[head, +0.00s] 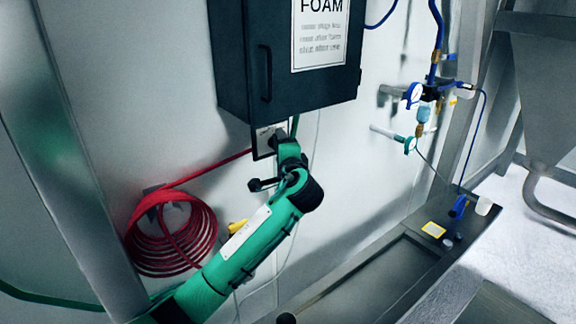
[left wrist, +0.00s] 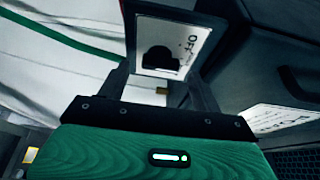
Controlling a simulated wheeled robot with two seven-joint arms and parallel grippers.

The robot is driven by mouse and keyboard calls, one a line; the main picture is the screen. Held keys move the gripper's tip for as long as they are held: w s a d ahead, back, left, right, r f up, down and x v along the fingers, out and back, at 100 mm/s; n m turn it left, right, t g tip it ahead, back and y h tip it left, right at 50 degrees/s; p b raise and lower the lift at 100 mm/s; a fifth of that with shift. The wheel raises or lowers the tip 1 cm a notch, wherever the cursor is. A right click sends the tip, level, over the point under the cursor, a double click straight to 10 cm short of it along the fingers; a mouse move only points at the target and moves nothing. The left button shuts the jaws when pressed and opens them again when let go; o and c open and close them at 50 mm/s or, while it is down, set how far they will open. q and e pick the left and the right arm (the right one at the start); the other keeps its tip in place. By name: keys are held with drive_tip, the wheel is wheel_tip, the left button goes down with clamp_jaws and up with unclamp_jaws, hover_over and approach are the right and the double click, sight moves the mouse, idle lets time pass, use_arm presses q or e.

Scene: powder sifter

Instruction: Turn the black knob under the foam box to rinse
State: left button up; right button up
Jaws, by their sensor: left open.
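The dark foam box (head: 290,60) hangs on the wall with a "FOAM" sign on its front. Under it is a small plate with a dark frame (head: 263,141), partly hidden by my left arm. In the left wrist view the plate is white with "OFF" lettering (left wrist: 189,50), and the black knob (left wrist: 160,60) sits on it. My left gripper (head: 285,137) is just below the box at the plate. In the left wrist view its two fingers (left wrist: 162,78) are apart, with the knob showing between them. I cannot tell whether they touch it. My right gripper is not in view.
A red coiled hose (head: 170,240) hangs on the wall left of my arm. A blue valve assembly (head: 425,95) with hoses is on the wall at the right. A metal post (head: 85,170) stands at the left. The wall between arm and valves is mostly clear.

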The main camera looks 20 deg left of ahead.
use_arm(q)
drive_tip(key=b+v, duration=0.5)
drive_tip(key=v, duration=0.7)
drive_tip(key=shift+s, duration=0.1)
